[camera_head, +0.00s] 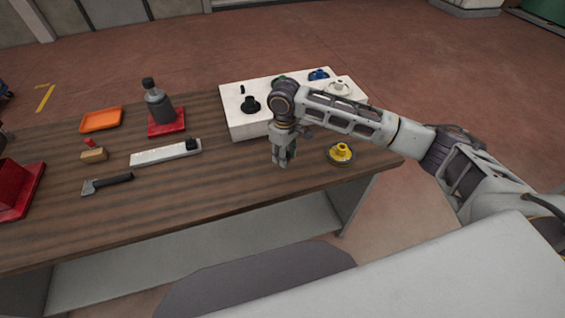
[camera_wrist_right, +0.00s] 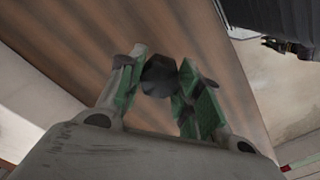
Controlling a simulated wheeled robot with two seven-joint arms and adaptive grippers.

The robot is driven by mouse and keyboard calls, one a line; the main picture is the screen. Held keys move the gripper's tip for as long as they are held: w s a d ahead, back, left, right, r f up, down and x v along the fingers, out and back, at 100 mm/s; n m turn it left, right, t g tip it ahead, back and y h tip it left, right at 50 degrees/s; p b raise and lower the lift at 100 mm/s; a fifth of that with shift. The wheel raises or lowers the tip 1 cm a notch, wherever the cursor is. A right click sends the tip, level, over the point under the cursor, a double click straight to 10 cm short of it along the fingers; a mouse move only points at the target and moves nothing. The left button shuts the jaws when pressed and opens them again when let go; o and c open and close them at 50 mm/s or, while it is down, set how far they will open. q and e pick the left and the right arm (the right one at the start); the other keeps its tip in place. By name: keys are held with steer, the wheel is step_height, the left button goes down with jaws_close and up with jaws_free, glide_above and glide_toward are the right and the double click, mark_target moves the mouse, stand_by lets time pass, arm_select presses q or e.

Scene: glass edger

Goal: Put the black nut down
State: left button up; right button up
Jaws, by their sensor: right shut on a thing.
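The black nut (camera_wrist_right: 159,76) is a dark, faceted piece held between the fingertips of my right gripper (camera_wrist_right: 158,82) in the right wrist view. In the head view the right gripper (camera_head: 284,158) points down over the right part of the wooden table (camera_head: 230,200), in front of the white box. The nut cannot be made out in the head view. In the wrist view brown wood lies behind the nut; the gap between them is hard to judge. My left gripper is not in view.
A white box (camera_head: 240,128) with several coloured knobs stands behind the gripper. A yellow knobbed disc (camera_head: 341,153) lies to its right. The table's front middle is clear.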

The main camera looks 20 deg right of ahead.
mark_target(284, 170)
steer(key=shift+f, duration=0.8)
steer(key=shift+f, duration=1.85)
steer(key=o, duration=1.1)
steer(key=shift+f, duration=0.1)
steer(key=shift+o, duration=0.2)
steer(key=shift+r+b, duration=0.4)
steer(key=shift+r, duration=5.7)
